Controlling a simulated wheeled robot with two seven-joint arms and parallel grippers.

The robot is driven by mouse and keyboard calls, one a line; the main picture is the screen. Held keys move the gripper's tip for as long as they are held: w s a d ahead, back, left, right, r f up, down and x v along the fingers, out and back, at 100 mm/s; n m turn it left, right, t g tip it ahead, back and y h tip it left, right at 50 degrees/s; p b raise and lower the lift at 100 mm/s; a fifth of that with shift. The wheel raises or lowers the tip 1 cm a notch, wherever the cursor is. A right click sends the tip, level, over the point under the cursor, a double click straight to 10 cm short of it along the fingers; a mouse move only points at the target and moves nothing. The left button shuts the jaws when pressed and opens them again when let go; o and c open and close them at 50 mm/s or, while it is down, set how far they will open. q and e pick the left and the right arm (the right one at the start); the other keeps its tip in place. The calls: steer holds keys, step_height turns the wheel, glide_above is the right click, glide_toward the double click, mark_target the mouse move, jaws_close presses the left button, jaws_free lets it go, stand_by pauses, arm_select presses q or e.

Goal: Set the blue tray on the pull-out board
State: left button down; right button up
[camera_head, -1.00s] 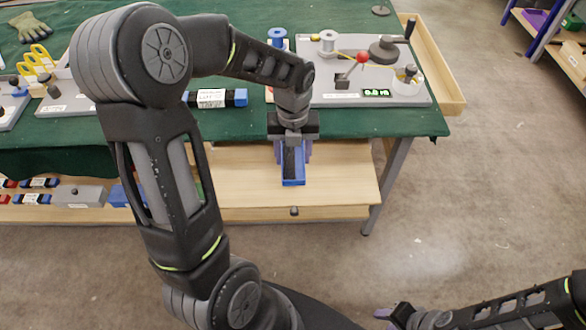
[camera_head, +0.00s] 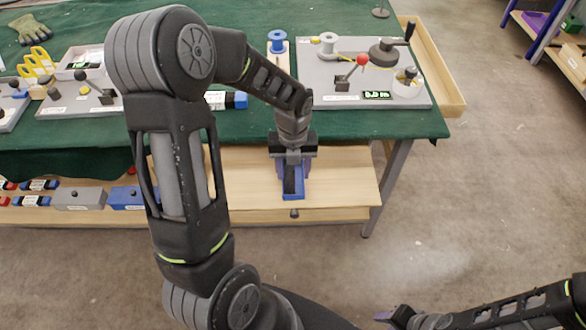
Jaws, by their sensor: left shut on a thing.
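The blue tray (camera_head: 293,195) is a small narrow tray with a dark inside. It is over the pale wooden pull-out board (camera_head: 345,186), near its front edge. I cannot tell whether it touches the board. My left gripper (camera_head: 293,168) points down and is shut on the blue tray, hiding its far end. Purple finger parts show at both sides of the tray. My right gripper (camera_head: 385,315) is low in the picture over the floor, away from the table, and its jaw opening cannot be made out.
The green-covered table (camera_head: 350,123) carries a grey winding station (camera_head: 330,98) with a red-knobbed lever, and a blue spool (camera_head: 277,41). A lower wooden shelf at left holds a grey block (camera_head: 79,198) and other blocks. The board is bare right of the tray.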

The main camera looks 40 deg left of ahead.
mark_target(293, 177)
arm_select(q)
steer(key=shift+f, duration=0.2)
steer(key=c, duration=0.6)
jaws_free()
steer(key=shift+r, duration=0.1)
step_height(293, 177, up, 12)
steer(key=shift+r+p, duration=0.15)
steer(key=shift+p, duration=0.15)
stand_by(0.4)
